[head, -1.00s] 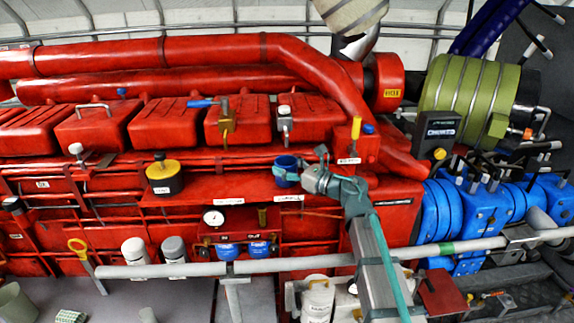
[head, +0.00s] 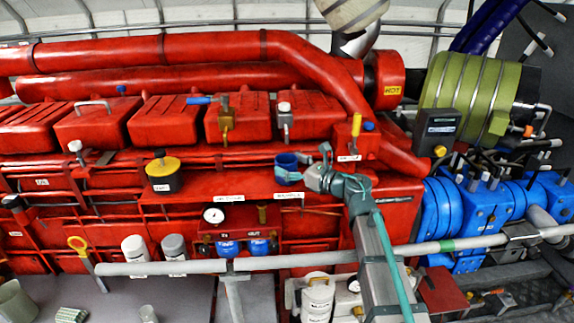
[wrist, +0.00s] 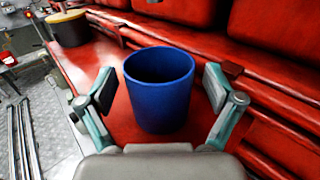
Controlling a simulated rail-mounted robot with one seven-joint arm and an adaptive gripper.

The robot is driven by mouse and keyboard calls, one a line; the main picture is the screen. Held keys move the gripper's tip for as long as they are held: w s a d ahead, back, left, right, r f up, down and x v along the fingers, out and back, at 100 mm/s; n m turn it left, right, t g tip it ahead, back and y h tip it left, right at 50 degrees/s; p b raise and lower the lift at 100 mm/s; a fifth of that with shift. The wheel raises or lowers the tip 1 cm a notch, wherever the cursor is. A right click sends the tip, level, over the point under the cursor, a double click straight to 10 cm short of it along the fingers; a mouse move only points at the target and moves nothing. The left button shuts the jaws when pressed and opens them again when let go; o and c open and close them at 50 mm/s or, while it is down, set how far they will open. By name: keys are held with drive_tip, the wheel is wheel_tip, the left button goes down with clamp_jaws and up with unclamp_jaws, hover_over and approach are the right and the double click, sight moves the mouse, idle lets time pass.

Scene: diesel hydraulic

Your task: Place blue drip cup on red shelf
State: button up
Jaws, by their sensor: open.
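The blue drip cup (head: 286,164) stands upright on the red shelf (head: 238,185) along the front of the red engine. In the wrist view the blue drip cup (wrist: 160,95) is between my two finger pads, its open rim facing up and its inside looking empty. My gripper (wrist: 160,88) is open, with a visible gap between the cup and each pad. In the head view my gripper (head: 302,166) is just right of the cup. The red shelf also shows around the cup in the wrist view (wrist: 100,62).
A yellow-topped black pot (head: 163,172) stands farther left on the ledge. A pressure gauge (head: 213,216) and blue filters (head: 229,248) are below. A grey rail (head: 300,261) runs across the front. Red engine covers (head: 240,118) rise behind the shelf.

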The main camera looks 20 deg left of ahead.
drive_tip(key=b+v, duration=0.3)
drive_tip(key=v, duration=0.8)
